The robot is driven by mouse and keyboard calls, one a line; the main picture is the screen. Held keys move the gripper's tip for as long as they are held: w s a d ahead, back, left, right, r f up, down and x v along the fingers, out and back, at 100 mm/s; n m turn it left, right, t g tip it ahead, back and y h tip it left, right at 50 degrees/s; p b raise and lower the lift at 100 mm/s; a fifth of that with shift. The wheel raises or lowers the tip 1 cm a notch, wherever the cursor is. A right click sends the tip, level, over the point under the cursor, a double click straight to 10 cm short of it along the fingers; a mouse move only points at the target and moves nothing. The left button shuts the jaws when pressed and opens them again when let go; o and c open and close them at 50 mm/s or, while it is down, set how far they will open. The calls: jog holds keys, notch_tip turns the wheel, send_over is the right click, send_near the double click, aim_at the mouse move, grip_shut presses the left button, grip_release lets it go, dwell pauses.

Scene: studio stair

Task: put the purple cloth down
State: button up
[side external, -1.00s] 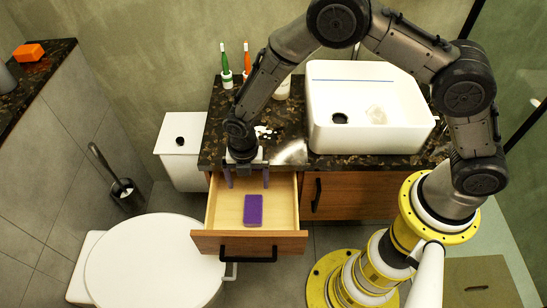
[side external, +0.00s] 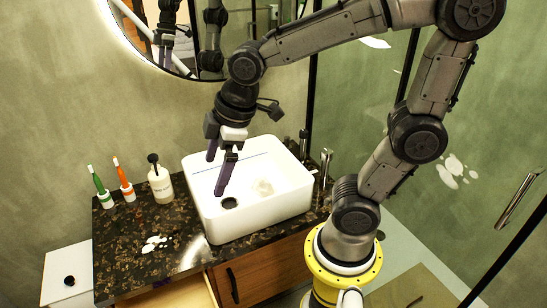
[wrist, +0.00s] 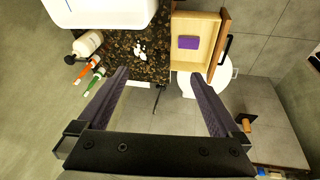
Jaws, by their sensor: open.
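The purple cloth (wrist: 189,42) is a small flat block shape lying in the open wooden drawer (wrist: 209,51), in the wrist view. In the side view only a corner of the drawer (side external: 185,295) shows at the bottom edge, and the cloth is mostly or wholly out of frame there. My gripper (side external: 216,174) is raised in the air and appears in front of the white sink in the side view. Its purple fingers are spread apart with nothing between them, as the wrist view also shows (wrist: 159,75).
A white sink (side external: 205,213) stands on the dark speckled counter (side external: 125,235). White spatter (side external: 155,243) marks the counter. A round mirror hangs above.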

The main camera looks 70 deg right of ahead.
jog(key=s+d+r+m+t, duration=0.1)
jog(key=s+d+m, duration=0.2)
jog(key=s+m, duration=0.4)
jog(key=s, duration=0.3)
jog(key=shift+s+d+r+m+t+h, duration=0.2)
jog(key=shift+d+r+m+t+h, duration=0.1)
jog(key=shift+d+r+m, duration=0.1)
